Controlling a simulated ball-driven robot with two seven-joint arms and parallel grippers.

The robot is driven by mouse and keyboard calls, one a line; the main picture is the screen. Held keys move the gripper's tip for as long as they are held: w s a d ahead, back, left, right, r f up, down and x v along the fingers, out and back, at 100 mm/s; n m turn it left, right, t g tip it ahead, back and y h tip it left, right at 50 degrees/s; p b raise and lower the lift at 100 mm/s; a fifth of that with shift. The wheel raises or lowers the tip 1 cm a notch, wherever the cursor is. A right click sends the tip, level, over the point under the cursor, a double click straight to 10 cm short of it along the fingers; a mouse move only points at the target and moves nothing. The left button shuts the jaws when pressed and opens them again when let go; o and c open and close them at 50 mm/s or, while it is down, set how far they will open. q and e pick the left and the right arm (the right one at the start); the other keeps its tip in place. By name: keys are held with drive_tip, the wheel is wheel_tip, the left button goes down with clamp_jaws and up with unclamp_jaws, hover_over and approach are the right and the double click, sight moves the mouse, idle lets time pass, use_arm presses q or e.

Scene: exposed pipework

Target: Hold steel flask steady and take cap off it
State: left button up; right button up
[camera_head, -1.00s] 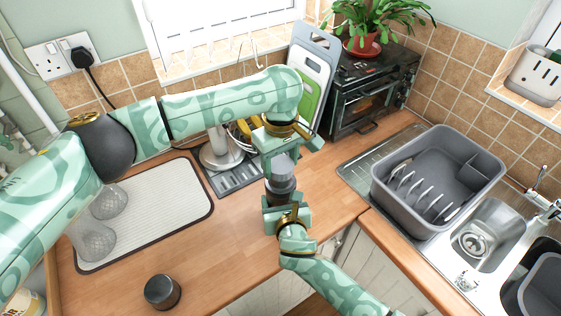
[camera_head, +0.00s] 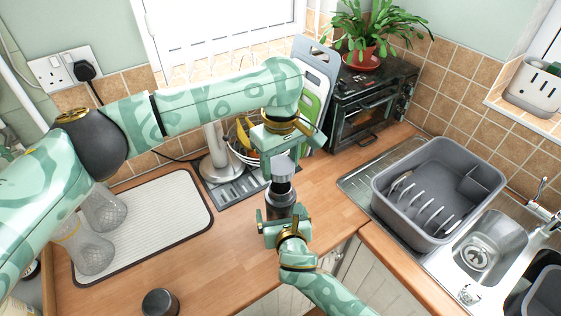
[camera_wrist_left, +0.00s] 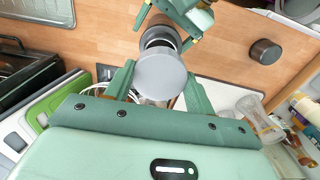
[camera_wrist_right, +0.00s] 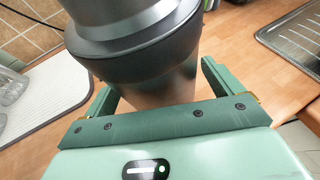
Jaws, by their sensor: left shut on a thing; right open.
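The steel flask (camera_head: 281,198) is roughly upright in the middle of the head view, above the worktop's front edge. It has a steel body (camera_wrist_right: 165,92) and a dark collar (camera_wrist_right: 145,55). My left gripper (camera_head: 282,172) comes down from above and is shut on the pale grey cap (camera_wrist_left: 160,75) at the flask's top. My right gripper (camera_head: 283,222) is below, open, with one finger on each side of the flask body. The flask's base is partly hidden by the right gripper.
A dark round pot (camera_head: 160,302) stands on the worktop at front left. A white drying mat (camera_head: 150,225) with glassware lies at the left. A grey dish rack (camera_head: 437,190) is by the sink at the right.

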use_arm(q)
wheel_tip(320, 180, up, 3)
drive_tip(key=p, duration=0.2)
drive_tip(key=shift+s+f+p, duration=0.1)
drive_tip(key=shift+p, duration=0.2)
use_arm(e)
drive_tip(key=v, duration=1.2)
